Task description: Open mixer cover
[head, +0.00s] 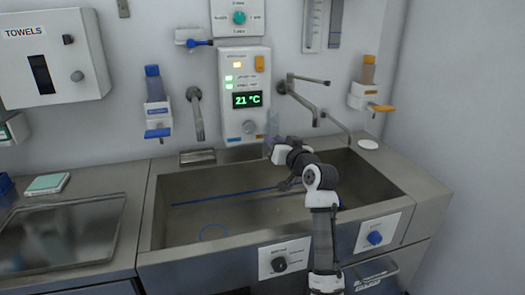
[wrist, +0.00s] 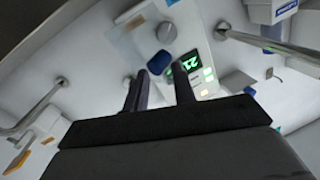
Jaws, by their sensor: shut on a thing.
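The mixer panel (head: 245,85) is a pale box on the back wall with a lit 21 °C display and a round dial (head: 249,127). In the wrist view the display is upside down, and the grey dial (wrist: 166,32) is bare. A clear cover (wrist: 128,42) with a blue knob (wrist: 159,62) stands in front of the panel's lower part. In the head view the cover (head: 273,122) looks swung out beside the dial. My gripper (wrist: 160,70) has its fingers on both sides of the blue knob, shut on it. In the head view my gripper (head: 273,146) partly hides the cover's lower end.
A steel sink (head: 185,222) lies below, with a blue rod (head: 225,197) across it. Wall taps (head: 197,112) and (head: 305,97) flank the panel. Dispensers (head: 157,105) and (head: 368,92) hang farther out. A towel box (head: 55,60) is at the left.

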